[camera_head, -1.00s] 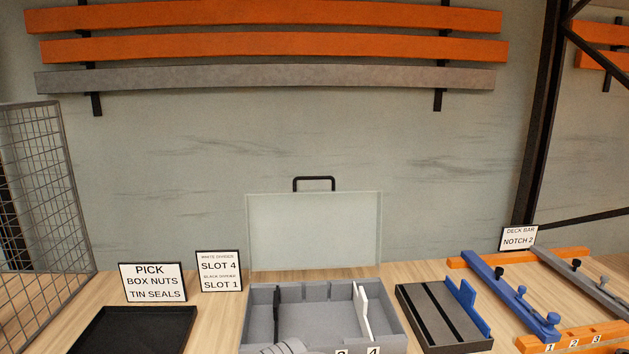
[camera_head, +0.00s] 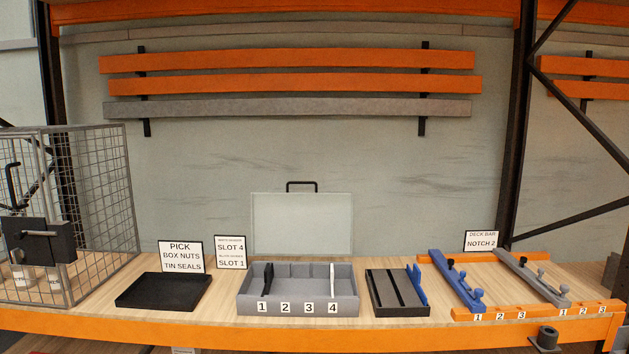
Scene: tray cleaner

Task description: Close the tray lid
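The grey tray (camera_head: 347,307) stands on the wooden bench in the middle, with slots numbered 1 to 4 on its front. Its pale translucent lid (camera_head: 302,224) stands open and upright behind it, with a black handle (camera_head: 301,185) on its top edge. A black divider (camera_head: 268,278) stands in the tray at slot 1 and a white divider (camera_head: 332,280) at slot 4. My gripper is not in view.
A black shallow tray (camera_head: 163,303) and sign cards (camera_head: 181,256) are left of the grey tray. A dark grooved block (camera_head: 385,308) and blue and grey bars (camera_head: 455,280) are to the right. A wire cage (camera_head: 95,200) stands far left. An orange beam (camera_head: 200,335) edges the bench.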

